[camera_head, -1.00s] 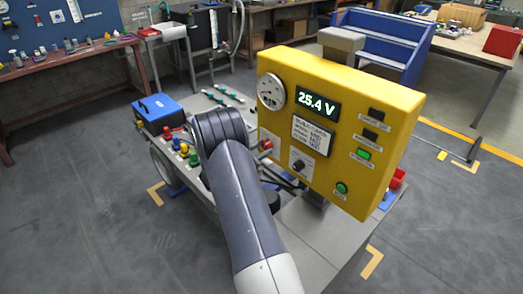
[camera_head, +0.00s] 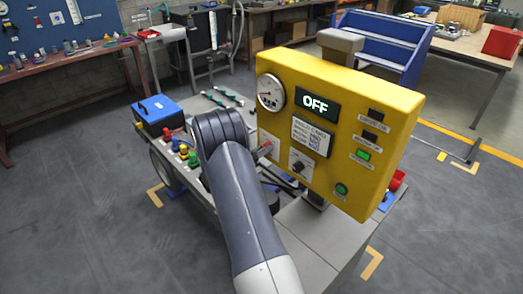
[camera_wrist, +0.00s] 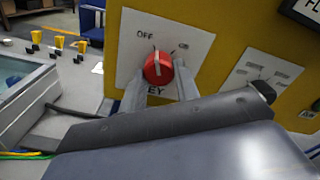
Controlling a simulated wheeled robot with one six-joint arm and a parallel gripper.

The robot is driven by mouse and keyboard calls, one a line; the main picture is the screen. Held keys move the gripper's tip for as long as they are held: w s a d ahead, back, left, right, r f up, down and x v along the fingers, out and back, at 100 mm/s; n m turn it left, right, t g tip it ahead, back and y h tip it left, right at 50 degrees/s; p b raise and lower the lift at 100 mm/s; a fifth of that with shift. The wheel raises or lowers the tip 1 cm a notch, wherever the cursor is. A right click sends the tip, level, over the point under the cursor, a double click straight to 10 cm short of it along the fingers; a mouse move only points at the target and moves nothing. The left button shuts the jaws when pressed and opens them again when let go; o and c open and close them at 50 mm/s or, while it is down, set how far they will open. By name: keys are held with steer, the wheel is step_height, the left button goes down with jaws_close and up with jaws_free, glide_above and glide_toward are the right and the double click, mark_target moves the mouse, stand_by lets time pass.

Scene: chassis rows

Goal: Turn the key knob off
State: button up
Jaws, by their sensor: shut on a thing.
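The red key knob (camera_wrist: 158,68) sits on a white plate (camera_wrist: 196,45) marked OFF, ON and KEY on a yellow panel (camera_head: 340,85). Its white line stands roughly upright in the wrist view. My gripper (camera_wrist: 160,82) is shut on the knob, with one pale finger on each side of it. In the head view my arm hides most of the gripper. The panel's display (camera_head: 316,104) reads OFF.
The panel also has a round gauge (camera_head: 270,92), a black knob (camera_head: 299,166) and a lit green indicator (camera_head: 363,155). A blue box (camera_head: 158,112) and several coloured terminals (camera_head: 184,152) stand on the cart to the left. Floor around the cart is clear.

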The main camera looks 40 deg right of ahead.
steer(key=shift+n, duration=0.5)
steer(key=o, duration=1)
steer(key=a, duration=0.3)
steer(key=a+b, duration=0.1)
steer(key=a, duration=0.3)
steer(key=s+a+b, duration=0.1)
steer(key=a, duration=0.2)
steer(key=shift+a, duration=0.4)
steer(key=shift+d, duration=0.15)
